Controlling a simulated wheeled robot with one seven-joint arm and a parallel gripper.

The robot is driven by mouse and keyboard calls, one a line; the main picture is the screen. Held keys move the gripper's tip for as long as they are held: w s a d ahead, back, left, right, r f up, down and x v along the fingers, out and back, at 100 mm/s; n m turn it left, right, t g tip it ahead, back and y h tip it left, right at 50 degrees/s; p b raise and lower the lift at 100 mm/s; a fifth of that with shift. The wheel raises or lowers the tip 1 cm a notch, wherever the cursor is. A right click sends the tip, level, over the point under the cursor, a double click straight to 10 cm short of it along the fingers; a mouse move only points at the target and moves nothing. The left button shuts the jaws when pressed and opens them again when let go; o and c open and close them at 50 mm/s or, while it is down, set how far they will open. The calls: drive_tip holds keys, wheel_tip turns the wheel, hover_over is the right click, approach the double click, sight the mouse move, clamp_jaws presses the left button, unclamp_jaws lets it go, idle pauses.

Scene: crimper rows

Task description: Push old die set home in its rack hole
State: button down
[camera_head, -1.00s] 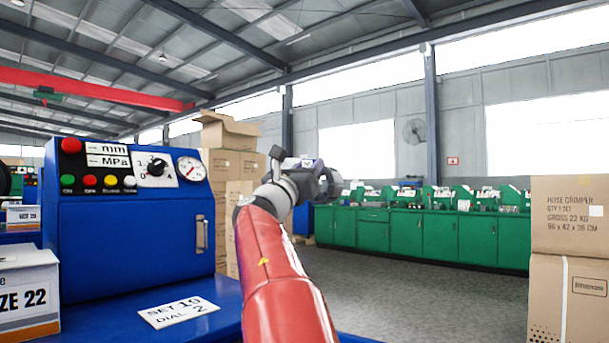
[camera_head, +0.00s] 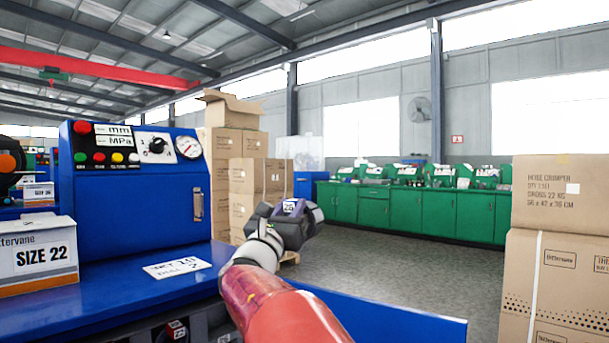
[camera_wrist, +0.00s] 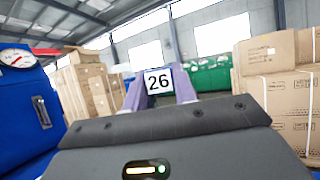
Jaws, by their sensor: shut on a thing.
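My gripper (camera_head: 284,222) is held up in front of the blue machine's right side, above the floor, and is shut on a die set. Below the bench's front edge, partly cut off, is a dark rack area where another die piece (camera_head: 177,331) with a red and white mark shows. No empty hole is clearly visible.
The blue machine (camera_head: 135,205) stands on a blue bench (camera_head: 100,300). A SIZE 22 box (camera_head: 38,256) and a white card (camera_head: 178,268) lie on the bench. Stacked cartons stand at right (camera_head: 565,200) and behind (camera_head: 240,150). Open floor lies between.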

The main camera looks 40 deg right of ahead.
drive_tip(key=a+f+n+t+y, duration=0.2)
drive_tip(key=a+f, duration=0.6)
drive_tip(key=f, duration=0.8)
drive_tip(key=a+f+n+t+y, duration=0.3)
drive_tip(key=a+f+y, duration=0.3)
drive_tip(key=f, duration=1.1)
drive_tip(key=a+f+n+t+y, duration=0.3)
drive_tip(key=a+f+t+y, duration=0.2)
drive_tip(key=a+f, duration=0.5)
wheel_tip(320, 180, down, 6)
drive_tip(key=shift+f, duration=0.2)
drive_tip(key=shift+w, duration=0.1)
